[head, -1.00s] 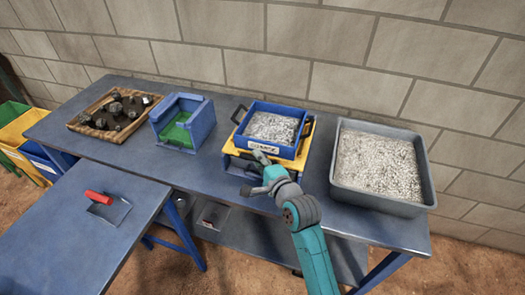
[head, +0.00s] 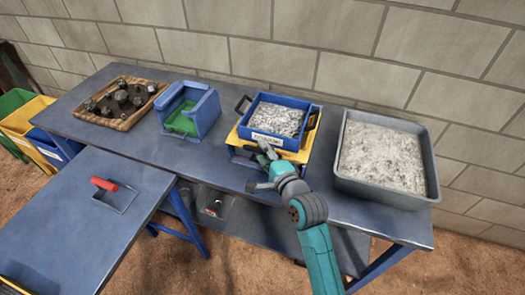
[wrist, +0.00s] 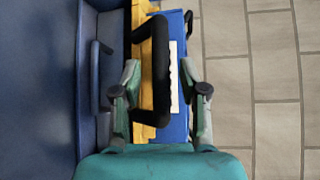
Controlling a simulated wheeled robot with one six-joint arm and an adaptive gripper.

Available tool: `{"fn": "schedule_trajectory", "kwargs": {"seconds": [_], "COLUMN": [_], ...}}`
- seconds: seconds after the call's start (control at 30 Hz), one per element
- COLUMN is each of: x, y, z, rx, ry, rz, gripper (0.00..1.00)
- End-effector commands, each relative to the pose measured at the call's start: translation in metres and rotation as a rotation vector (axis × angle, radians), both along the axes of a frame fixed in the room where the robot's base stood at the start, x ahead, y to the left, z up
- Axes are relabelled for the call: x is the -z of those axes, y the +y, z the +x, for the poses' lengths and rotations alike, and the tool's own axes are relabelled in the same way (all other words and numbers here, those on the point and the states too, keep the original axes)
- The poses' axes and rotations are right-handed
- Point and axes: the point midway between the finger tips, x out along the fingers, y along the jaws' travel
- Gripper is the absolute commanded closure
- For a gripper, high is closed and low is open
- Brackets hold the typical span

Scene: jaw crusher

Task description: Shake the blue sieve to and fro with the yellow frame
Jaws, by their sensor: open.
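The blue sieve (head: 277,117), filled with grey gravel, sits on the yellow frame (head: 239,138) on the long table. It has black side handles and a pale label on its front. My gripper (head: 264,160) is at the front of the frame, below the label. In the wrist view my gripper (wrist: 162,88) is open, with a finger on each side of a black handle (wrist: 162,70). The yellow frame (wrist: 144,95) and the blue sieve (wrist: 181,110) show behind that handle. I cannot tell whether the fingers touch it.
A grey tray of gravel (head: 433,170) stands right of the sieve. A blue box with green inside (head: 203,112) and a wooden tray of dark rocks (head: 151,99) stand left. A red-handled scoop (head: 105,184) lies on the near table. A block wall runs behind.

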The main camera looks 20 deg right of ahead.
Motion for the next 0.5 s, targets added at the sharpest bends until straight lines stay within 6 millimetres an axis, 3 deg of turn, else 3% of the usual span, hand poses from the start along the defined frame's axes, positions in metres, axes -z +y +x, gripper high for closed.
{"fn": "schedule_trajectory", "kwargs": {"seconds": [0.3, 0.5], "x": [-0.008, -0.012], "y": [-0.011, -0.015], "z": [-0.061, -0.089], "rx": [0.001, 0.001], "ry": [0.002, 0.002], "rz": [0.001, 0.001], "gripper": [0.57, 0.57]}}
